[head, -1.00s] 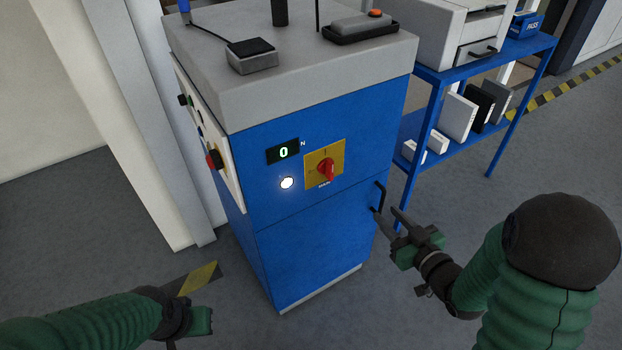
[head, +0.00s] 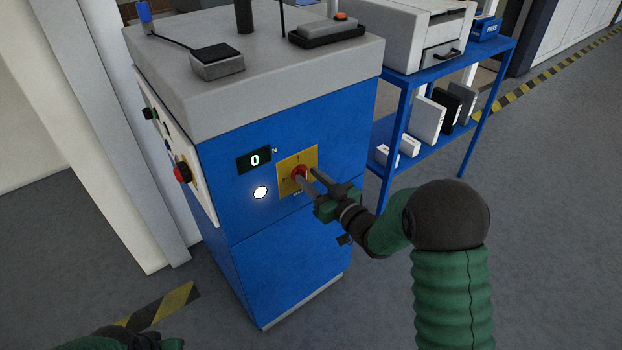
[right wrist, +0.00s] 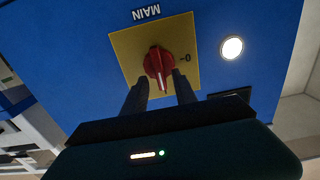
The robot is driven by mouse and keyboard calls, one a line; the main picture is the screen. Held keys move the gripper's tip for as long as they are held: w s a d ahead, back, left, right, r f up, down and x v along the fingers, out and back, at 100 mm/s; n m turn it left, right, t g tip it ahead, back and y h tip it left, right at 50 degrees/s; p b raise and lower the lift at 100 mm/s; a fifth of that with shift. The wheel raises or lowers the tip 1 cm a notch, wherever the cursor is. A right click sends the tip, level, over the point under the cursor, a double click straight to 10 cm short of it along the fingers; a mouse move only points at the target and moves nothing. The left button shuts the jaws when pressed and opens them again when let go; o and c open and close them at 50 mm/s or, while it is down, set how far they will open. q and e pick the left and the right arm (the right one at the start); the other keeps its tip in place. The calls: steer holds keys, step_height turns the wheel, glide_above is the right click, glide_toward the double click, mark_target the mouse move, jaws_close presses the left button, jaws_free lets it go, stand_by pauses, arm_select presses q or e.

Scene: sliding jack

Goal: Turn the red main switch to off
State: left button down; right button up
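The red main switch (head: 299,173) sits on a yellow plate (head: 285,163) on the blue cabinet front. In the right wrist view the red knob (right wrist: 158,63) appears upside down, its white line running roughly vertical in the picture, with a "0" mark off to its right. My right gripper (head: 310,178) is at the plate, open. In the right wrist view its two fingers (right wrist: 160,92) stand apart on either side of the knob's near end; contact cannot be told.
A lit white lamp (head: 260,193) and a display reading 0 (head: 254,160) are left of the switch. A red button (head: 181,173) is on the cabinet's left side panel. A blue shelf (head: 440,140) with boxes stands right of the cabinet (head: 285,270).

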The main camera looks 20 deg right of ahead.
steer(key=shift+w+a, duration=0.3)
steer(key=shift+a, duration=0.3)
steer(key=shift+d, duration=0.3)
steer(key=shift+c, duration=0.3)
steer(key=shift+d, duration=0.4)
steer(key=c, duration=0.5)
jaws_close()
steer(key=shift+a+r, duration=0.1)
steer(key=shift+a, duration=0.25)
arm_select(q)
steer(key=shift+a, duration=0.25)
